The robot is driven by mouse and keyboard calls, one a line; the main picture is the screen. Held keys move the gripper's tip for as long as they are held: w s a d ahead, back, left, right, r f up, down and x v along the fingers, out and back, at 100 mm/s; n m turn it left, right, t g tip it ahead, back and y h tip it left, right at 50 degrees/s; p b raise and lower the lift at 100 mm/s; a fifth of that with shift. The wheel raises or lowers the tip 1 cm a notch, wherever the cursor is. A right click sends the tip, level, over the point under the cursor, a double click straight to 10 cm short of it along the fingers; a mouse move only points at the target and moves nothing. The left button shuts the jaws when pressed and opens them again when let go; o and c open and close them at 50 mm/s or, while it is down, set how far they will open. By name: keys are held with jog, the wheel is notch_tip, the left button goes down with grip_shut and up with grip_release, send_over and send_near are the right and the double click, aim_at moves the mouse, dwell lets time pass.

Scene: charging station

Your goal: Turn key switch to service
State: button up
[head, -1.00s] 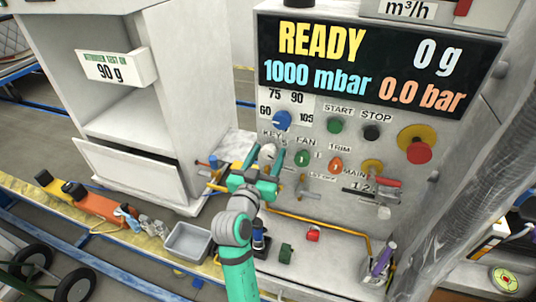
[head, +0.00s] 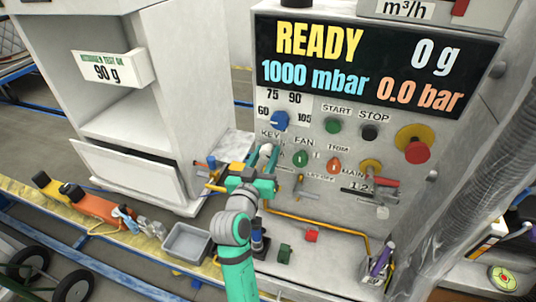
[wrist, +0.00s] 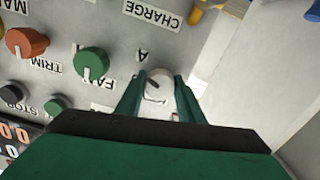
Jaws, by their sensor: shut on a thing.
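The key switch (head: 266,150) is a small pale round knob under the KEY label on the grey control panel (head: 340,215). In the wrist view the key switch (wrist: 160,82) sits between the two green fingers, with a dark slot or mark on its face. My gripper (head: 263,158) reaches up to the panel from below, and its fingers are shut on the key switch. My gripper (wrist: 158,92) also shows in the wrist view, one finger on each side of the knob. The fingers and palm hide part of the label around it; I cannot read which position the switch points to.
Close beside are the green FAN knob (head: 300,158), the orange TRIM knob (head: 334,165) and the blue dial (head: 280,121). The red emergency button (head: 417,152) is farther right. The display (head: 370,62) reads READY. A grey tray (head: 186,243) lies below left.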

jog(key=n, duration=0.5)
jog(key=shift+s, duration=0.1)
jog(key=n, duration=0.5)
jog(key=shift+n, duration=0.3)
dwell(0.3)
jog(key=o, duration=1)
jog(key=shift+o, duration=0.2)
jog(key=v, duration=1)
jog(key=shift+s, duration=0.4)
jog(key=shift+a, duration=0.1)
